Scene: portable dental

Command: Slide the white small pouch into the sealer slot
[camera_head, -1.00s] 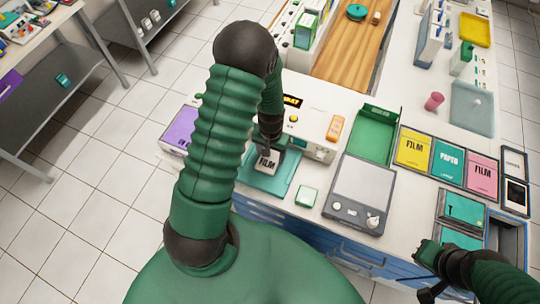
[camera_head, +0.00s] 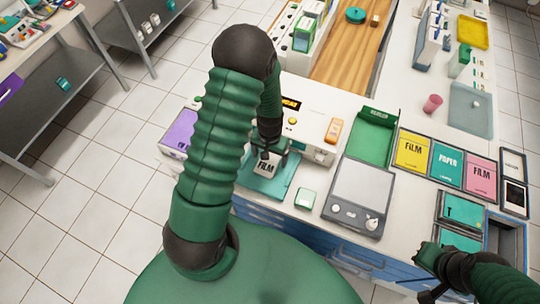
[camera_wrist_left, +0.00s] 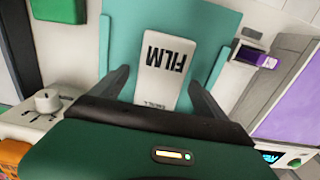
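My left gripper (camera_head: 271,152) is over the machine-side end of the pouch. In the left wrist view the left gripper (camera_wrist_left: 162,92) is open, one finger on each side of the pouch (camera_wrist_left: 166,62), with gaps between. The pouch's near end is hidden by the gripper body. My right gripper (camera_head: 428,274) is at the lower right, its fingers unclear.
A small green block (camera_head: 305,199) and a grey scale-like device (camera_head: 358,195) stand right of the tray. A purple-topped device (camera_head: 180,132) is at left. An orange item (camera_head: 334,130) lies on the machine. Film and paper packs (camera_head: 411,151) lie farther right.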

